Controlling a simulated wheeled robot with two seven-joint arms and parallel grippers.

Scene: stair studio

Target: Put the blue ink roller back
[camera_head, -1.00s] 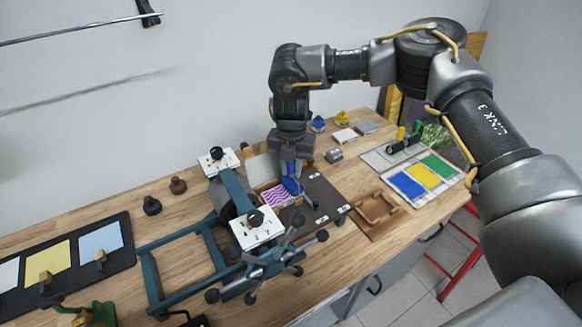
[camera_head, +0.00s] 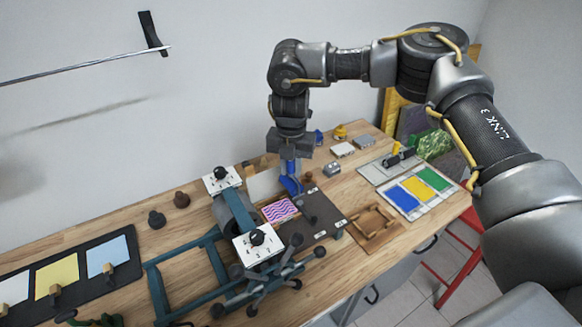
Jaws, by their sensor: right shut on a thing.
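My right gripper (camera_head: 290,158) hangs pointing down and is shut on the blue ink roller (camera_head: 291,185), whose blue end hangs below the fingers. The roller is above the back edge of the press bed, close behind the pink-and-purple striped print (camera_head: 280,210). Whether it touches anything below is hard to tell. The ink slab (camera_head: 376,174) lies to the right, with blue (camera_head: 403,199), yellow and green patches. My left gripper is not in view.
The teal press (camera_head: 237,215) with its spoked wheel stands left of the roller. A wooden frame (camera_head: 375,223) lies between press bed and slab. Small blocks (camera_head: 343,149) and a yellow item (camera_head: 340,131) stand behind. A black tray with coloured sheets (camera_head: 70,277) lies far left.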

